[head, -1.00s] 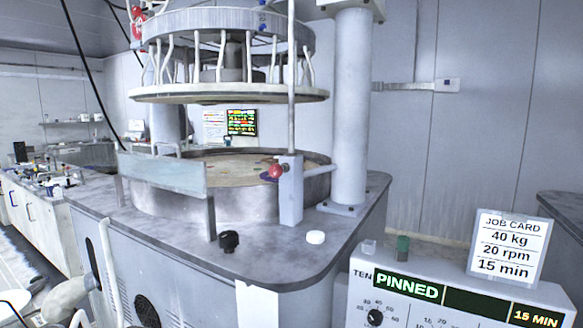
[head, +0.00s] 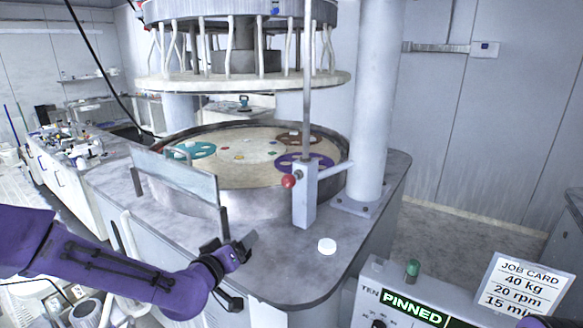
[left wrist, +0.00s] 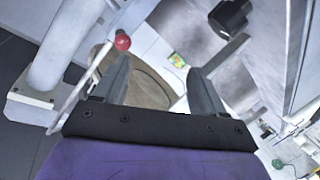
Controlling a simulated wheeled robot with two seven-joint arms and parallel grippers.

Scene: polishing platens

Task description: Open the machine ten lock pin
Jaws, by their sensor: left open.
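The lock pin shows as a red ball knob (head: 288,181) on a handle at the grey post (head: 305,200) on the machine's front deck. The display (head: 414,309) reads PINNED. My left gripper (head: 245,242) is over the front deck, lower and to the left of the knob, apart from it. In the left wrist view the jaws (left wrist: 158,75) are open and empty, and the red knob (left wrist: 122,41) is just beyond the left fingertip. My right gripper is not in view.
A clear splash panel (head: 175,178) stands left of the post. A white puck (head: 327,246) lies on the deck to the right. A thick column (head: 370,110) rises behind the post. A green button (head: 413,268) and job card (head: 525,285) are at lower right.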

